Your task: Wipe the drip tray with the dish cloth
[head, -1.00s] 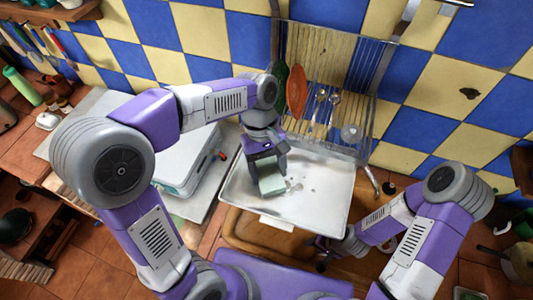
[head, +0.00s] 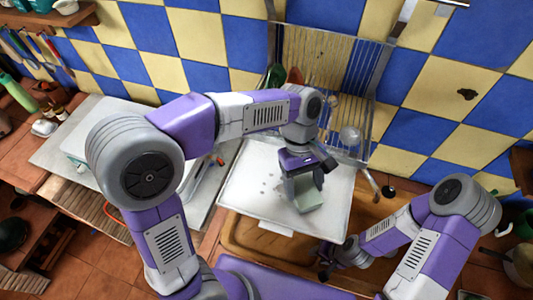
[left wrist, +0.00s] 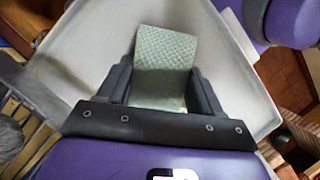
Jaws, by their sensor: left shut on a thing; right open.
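The pale green dish cloth (head: 310,202) is on or just above the tray's right part. My left gripper (head: 304,187) is shut on the cloth, which also shows between the fingers in the left wrist view (left wrist: 165,65). Whether the cloth presses on the tray is hard to tell. My right gripper (head: 325,265) is open and low by the tray's front right corner, partly hidden by its arm.
A wire dish rack (head: 325,60) stands behind the tray against the tiled wall. A wooden surface (head: 245,235) borders the tray in front. A black knob (head: 388,192) is to the right.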

